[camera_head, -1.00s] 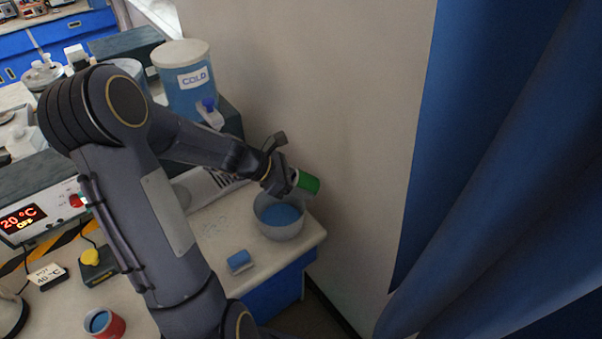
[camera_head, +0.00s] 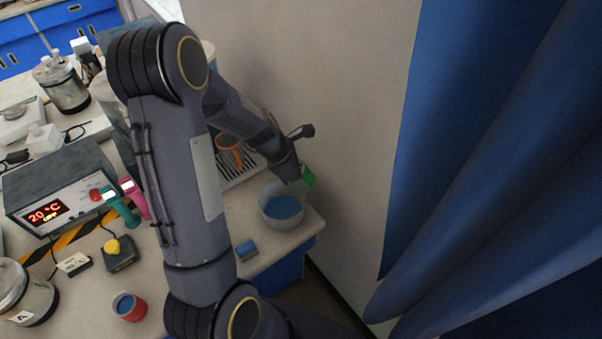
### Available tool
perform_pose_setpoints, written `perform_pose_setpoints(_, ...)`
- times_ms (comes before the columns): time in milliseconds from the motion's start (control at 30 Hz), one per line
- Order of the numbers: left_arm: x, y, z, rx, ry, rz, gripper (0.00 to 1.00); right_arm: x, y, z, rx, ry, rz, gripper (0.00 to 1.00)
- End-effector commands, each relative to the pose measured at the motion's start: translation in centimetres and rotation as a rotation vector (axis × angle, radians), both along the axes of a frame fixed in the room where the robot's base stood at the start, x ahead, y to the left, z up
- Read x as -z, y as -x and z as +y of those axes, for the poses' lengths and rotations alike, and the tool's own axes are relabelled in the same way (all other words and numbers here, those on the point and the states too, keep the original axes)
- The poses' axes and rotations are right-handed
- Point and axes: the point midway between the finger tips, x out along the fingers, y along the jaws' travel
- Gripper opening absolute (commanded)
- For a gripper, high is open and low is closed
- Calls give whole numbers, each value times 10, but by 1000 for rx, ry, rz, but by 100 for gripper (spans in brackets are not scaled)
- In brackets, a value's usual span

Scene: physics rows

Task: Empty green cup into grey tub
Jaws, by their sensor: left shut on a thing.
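The green cup (camera_head: 308,177) is held at the end of my left arm, above the back right rim of the grey tub. It is mostly hidden by my left gripper (camera_head: 298,179), which is shut on it. The cup looks tilted; I cannot see into it. The grey tub (camera_head: 274,217) stands near the right end of the bench and holds blue liquid (camera_head: 283,207). My right gripper does not show.
A red cup with blue contents (camera_head: 130,307) stands at the front left. A control box (camera_head: 62,190) reads 20 °C. A wall and blue curtain (camera_head: 480,150) bound the right side.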

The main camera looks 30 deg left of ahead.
Motion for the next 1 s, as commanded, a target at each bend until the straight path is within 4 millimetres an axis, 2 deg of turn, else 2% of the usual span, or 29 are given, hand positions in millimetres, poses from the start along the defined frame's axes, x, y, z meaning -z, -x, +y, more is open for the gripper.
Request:
perform_pose_setpoints(600,-33,7,8,4,-318,281,26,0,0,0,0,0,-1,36)
perform_pose_setpoints(1000,-35,9,10,-2,-340,303,26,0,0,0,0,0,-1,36)
